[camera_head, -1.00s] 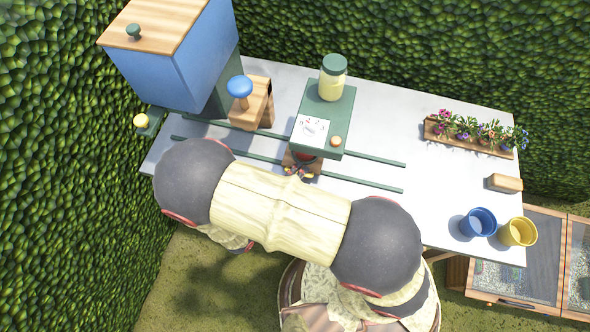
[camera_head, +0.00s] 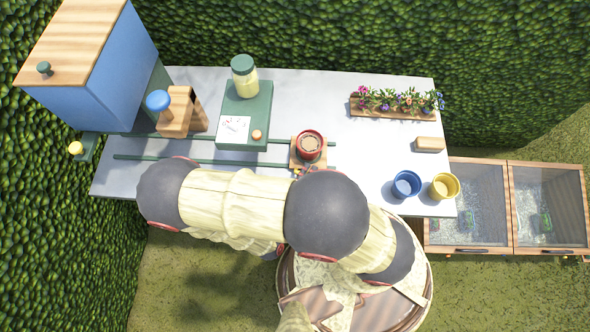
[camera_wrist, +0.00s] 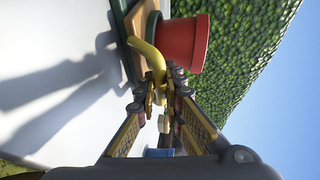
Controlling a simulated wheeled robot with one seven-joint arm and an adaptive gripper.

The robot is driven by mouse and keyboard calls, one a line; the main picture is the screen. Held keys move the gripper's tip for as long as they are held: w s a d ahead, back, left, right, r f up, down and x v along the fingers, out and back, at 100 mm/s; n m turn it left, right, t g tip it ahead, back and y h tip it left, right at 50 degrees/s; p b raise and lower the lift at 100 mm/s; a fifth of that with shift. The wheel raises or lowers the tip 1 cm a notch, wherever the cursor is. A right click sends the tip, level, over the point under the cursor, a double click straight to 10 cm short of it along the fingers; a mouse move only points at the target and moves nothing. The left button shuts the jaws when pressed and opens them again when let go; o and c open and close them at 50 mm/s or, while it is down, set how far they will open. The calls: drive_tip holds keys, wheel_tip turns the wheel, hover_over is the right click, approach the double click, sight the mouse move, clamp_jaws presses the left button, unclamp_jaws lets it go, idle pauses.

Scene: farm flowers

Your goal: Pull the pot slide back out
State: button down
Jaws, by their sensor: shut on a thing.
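The pot slide (camera_head: 295,153) is a small wooden plate on two green rails, and it carries a red pot (camera_head: 309,145) filled with brown soil. It sits right of the green dispenser stand (camera_head: 232,132), clear of it. In the wrist view the red pot (camera_wrist: 186,42) stands on the slide's wooden edge (camera_wrist: 140,38), beside a curved yellow handle (camera_wrist: 152,58). My gripper (camera_wrist: 160,88) is shut on this handle. In the head view my arm hides most of the gripper.
A blue box (camera_head: 95,75) with a wooden lid and a blue-knobbed wooden block (camera_head: 180,115) stand left. A flower planter (camera_head: 395,112), a wooden block (camera_head: 429,144), a blue pot (camera_head: 406,184) and a yellow pot (camera_head: 444,187) are right. The white table between is clear.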

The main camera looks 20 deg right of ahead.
drive_tip(key=shift+s+d, duration=0.25)
drive_tip(key=shift+d, duration=0.3)
drive_tip(key=shift+s+d, duration=0.25)
drive_tip(key=shift+d, duration=0.25)
drive_tip(key=c, duration=2.2)
unclamp_jaws()
drive_tip(key=shift+d, duration=0.15)
drive_tip(key=o, duration=0.3)
drive_tip(key=shift+a, duration=0.2)
drive_tip(key=shift+s+a+r, duration=0.1)
drive_tip(key=shift+s+a, duration=0.15)
drive_tip(key=shift+a, duration=0.15)
drive_tip(key=shift+v, duration=3.25)
drive_tip(key=shift+d, duration=0.1)
